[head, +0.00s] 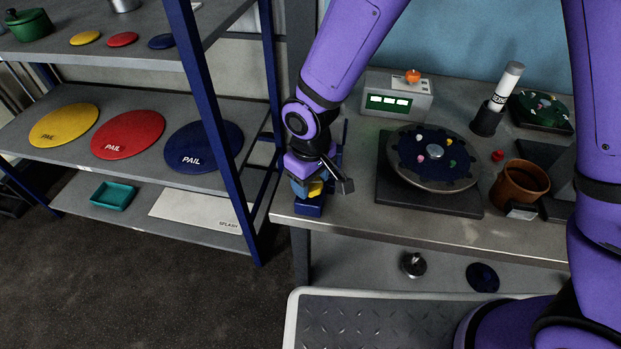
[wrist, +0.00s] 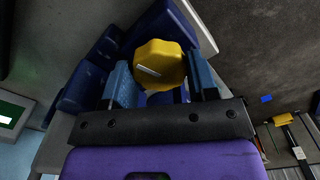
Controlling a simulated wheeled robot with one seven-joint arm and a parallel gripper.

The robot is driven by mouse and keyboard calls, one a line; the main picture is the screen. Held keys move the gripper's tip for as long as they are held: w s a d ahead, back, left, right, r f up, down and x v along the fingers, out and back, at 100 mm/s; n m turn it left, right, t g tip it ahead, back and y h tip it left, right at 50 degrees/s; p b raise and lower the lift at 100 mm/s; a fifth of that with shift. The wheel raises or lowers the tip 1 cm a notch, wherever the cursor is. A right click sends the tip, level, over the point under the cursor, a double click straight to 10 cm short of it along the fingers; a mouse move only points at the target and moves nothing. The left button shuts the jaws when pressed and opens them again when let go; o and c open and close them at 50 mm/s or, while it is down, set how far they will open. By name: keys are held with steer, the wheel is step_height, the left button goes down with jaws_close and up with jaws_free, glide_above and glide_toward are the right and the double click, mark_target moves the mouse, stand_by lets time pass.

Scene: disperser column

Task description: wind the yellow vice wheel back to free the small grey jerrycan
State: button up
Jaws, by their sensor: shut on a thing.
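The yellow vice wheel (wrist: 160,62) sits between the two blue fingers of my gripper (wrist: 163,80) in the wrist view, and the fingers are shut on it. A pale bar mark shows on its face. I cannot make out the small grey jerrycan in either view.
The workbench (head: 350,222) holds a round turntable (head: 435,184), a display box (head: 396,98), a brown pot (head: 519,184) and a black-and-white cylinder (head: 506,88). A blue-framed shelf (head: 222,130) with coloured lids stands close left. Dark floor lies in front of the shelf.

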steer(key=shift+n, duration=0.8)
steer(key=o, duration=0.9)
steer(key=shift+r, duration=0.1)
step_height(320, 180, up, 11)
steer(key=shift+f, duration=0.15)
